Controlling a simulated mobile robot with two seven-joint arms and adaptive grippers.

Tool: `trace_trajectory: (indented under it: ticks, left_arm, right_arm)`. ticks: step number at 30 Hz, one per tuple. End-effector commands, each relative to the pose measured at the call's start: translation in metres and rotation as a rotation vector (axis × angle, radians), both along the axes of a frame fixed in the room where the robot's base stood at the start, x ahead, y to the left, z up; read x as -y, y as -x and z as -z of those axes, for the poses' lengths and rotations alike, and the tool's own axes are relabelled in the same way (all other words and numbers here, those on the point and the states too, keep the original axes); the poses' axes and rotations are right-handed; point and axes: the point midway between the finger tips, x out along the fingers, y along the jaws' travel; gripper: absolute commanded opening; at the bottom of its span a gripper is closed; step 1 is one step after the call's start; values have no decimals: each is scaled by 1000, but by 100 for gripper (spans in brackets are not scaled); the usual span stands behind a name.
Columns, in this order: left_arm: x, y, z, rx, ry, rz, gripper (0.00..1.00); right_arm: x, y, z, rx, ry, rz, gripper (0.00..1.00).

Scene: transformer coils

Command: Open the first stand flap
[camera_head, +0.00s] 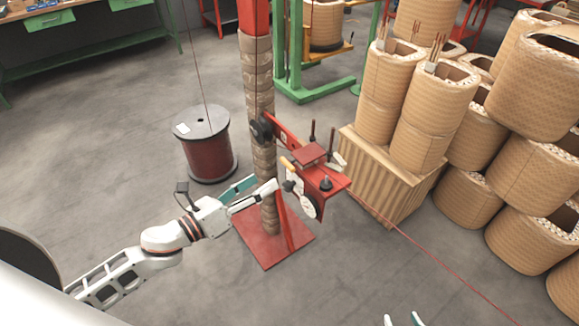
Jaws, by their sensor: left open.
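A red stand (258,75) with a wrapped post rises from a square red base plate. A red bracket assembly (325,182) is fixed to the post, with a small raised red plate (308,153), dark upright pins, a white dial and a yellow handle-like part (287,164). I cannot tell which of these parts is the flap. My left gripper (265,183) reaches in from the left with its fingers spread, in front of the post and just left of the bracket assembly. No object shows between its fingers. My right gripper (402,320) shows only as two separated fingertips at the bottom edge.
A dark red wire spool (208,150) stands behind left of the post. Wrapped coils (460,105) stand on a ribbed wooden crate (385,185) and in stacks at right. A thin red wire (430,255) runs from the stand toward the lower right. Floor at left is clear.

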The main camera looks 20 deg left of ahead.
Motion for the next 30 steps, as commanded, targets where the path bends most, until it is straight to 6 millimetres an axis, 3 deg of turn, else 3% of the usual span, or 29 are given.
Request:
trace_trajectory:
  ticks: [3,8,14,30]
  left_arm:
    - [4,-5,-14,184,-254,78,61]
    - [7,-6,-23,311,-421,124,61]
    - [14,-16,-26,331,-445,129,61]
    - [53,-66,-25,327,-441,127,61]
  right_arm:
    - [0,1,8,-4,0,0,40]
    - [0,2,10,-5,0,0,40]
    - [0,1,4,-2,-1,0,40]
    - [0,-3,-14,7,0,0,40]
